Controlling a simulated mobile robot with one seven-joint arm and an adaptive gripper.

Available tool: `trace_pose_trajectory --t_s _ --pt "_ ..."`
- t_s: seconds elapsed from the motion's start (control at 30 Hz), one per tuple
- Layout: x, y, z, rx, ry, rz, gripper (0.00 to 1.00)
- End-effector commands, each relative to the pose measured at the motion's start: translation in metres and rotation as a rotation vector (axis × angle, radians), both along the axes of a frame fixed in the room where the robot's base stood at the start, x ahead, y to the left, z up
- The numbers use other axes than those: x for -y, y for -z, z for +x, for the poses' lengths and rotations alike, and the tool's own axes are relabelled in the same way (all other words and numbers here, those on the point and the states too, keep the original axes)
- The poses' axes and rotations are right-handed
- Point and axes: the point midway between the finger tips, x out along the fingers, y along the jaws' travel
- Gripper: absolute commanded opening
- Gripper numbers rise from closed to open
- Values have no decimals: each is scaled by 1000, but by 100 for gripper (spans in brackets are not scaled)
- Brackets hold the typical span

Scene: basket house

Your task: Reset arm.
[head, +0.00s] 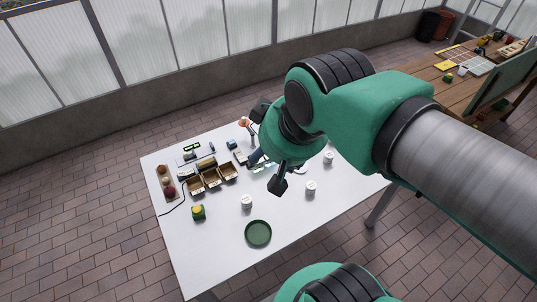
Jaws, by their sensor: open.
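My green and grey arm reaches in from the right in the head view. My gripper (266,177) hangs above the white table (205,255), with its dark fingers spread apart. One finger is seen to the left and one at the lower right. I see nothing held between them. The arm hides part of the table's back and right side.
A wooden workbench (452,88) stands at the back right. The table's front is mostly clear.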

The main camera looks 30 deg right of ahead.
Motion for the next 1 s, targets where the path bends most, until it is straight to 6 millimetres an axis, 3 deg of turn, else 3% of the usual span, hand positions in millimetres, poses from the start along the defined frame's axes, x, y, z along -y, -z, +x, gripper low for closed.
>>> trace_pose_trajectory --t_s 0.57,1.0 --pt "-3 6 -7 5 4 7 55" --pt "-3 60 -7 5 4 7 55"
